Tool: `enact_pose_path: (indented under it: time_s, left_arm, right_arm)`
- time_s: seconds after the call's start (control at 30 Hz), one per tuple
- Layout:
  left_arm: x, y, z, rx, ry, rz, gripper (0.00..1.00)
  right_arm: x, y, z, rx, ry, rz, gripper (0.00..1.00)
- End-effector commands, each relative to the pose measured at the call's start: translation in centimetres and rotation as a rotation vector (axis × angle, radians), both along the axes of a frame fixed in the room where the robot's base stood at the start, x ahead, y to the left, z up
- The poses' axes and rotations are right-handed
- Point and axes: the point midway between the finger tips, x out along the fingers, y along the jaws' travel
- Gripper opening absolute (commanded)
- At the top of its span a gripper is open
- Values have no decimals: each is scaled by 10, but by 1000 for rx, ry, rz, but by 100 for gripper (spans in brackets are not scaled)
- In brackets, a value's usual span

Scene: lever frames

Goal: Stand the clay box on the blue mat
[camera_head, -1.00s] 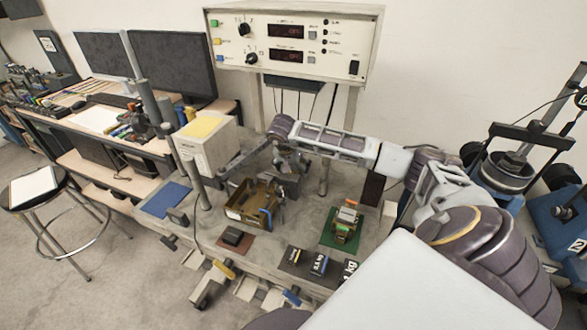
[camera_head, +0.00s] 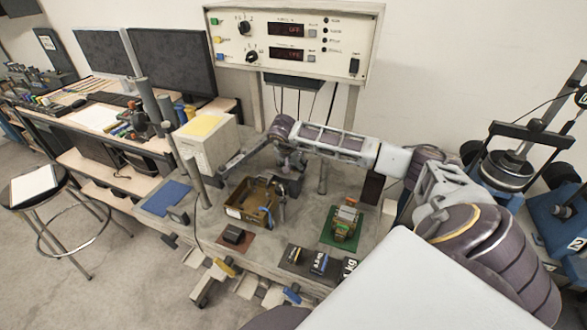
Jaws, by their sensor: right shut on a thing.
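The blue mat (camera_head: 165,198) lies bare at the left end of the bench. A small layered box (camera_head: 345,223) stands on a green mat (camera_head: 327,238), and a low dark block (camera_head: 234,235) sits on a red-brown mat (camera_head: 243,249). I cannot tell for sure which of these is the clay box. My right gripper (camera_head: 290,172) is at the back of the bench, beyond a brown open tray (camera_head: 236,212). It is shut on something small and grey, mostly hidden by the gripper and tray. My left gripper is out of view.
A cream box with a yellow top (camera_head: 205,148) and an upright post (camera_head: 203,190) stand by the blue mat. Several dark weights (camera_head: 319,262) lie at the front right. A control panel (camera_head: 290,45) rises behind. My right arm spans the bench's right side.

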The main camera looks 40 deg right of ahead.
Motion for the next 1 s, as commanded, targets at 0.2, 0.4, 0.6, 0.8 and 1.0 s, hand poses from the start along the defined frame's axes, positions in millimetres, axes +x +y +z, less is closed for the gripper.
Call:
enact_pose_path:
  time_s: [0.2, 0.4, 0.6, 0.8, 1.0]
  left_arm:
    - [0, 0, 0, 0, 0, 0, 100]
    - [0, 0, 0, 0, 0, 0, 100]
    - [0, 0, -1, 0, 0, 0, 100]
    - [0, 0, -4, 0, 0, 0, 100]
    - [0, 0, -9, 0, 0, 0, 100]
  right_arm:
    - [1, 0, 2, 0, -4, -1, 6]
    - [1, 0, 2, 0, -4, -1, 2]
    - [1, 0, 7, -1, -5, 0, 2]
    - [1, -1, 22, -1, -6, -1, 2]
    - [2, -1, 46, 0, -8, 0, 2]
